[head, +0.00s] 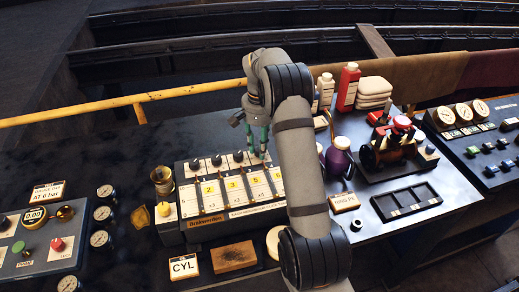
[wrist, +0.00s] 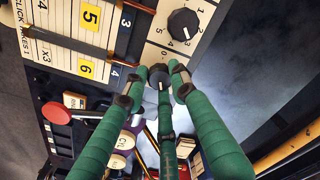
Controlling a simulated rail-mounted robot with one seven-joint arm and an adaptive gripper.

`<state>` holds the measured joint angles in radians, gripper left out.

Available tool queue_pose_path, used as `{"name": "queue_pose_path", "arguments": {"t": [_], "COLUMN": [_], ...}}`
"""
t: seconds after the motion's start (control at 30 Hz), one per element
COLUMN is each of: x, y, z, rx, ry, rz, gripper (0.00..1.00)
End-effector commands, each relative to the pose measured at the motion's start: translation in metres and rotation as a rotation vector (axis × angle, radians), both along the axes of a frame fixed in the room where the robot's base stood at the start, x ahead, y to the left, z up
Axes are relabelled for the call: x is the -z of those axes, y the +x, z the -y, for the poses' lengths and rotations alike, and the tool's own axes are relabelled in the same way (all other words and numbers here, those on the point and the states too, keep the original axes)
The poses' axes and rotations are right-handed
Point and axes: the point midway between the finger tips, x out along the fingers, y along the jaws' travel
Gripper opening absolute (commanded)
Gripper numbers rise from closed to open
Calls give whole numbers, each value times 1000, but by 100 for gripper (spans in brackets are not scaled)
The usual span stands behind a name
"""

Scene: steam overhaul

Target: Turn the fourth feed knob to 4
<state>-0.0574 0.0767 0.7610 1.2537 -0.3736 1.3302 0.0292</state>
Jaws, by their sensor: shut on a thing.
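The feed box (head: 195,230) is a cream panel with number strips and a row of black knobs along its back edge. My gripper (head: 257,152) is over the knob at the right end of this row. In the wrist view my gripper's (wrist: 160,76) green fingers are closed around a dark knob (wrist: 158,75). That knob is mostly hidden, and I cannot read its pointer. The neighbouring black knob (wrist: 183,25) with a white pointer line stands free beside it on its numbered dial.
A CYL card (head: 184,267) and a wooden block (head: 234,256) lie in front. A purple bottle (head: 339,158) and red bottle (head: 348,87) stand to the right. My arm hides the box's right end.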

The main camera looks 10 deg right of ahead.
Motion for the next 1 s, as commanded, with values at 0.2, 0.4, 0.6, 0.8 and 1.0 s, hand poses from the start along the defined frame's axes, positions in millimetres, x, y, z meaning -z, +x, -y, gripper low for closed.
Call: {"name": "queue_pose_path", "arguments": {"t": [0.2,0.4,0.6,0.8,1.0], "x": [1,0,0,-1,-1], "y": [1,1,1,1,1], "z": [0,0,0,0,0], "rx": [197,346,453,510,530], "ry": [0,0,0,0,0], "rz": [3,4,3,4,4], "gripper": [0,0,0,0,0]}}
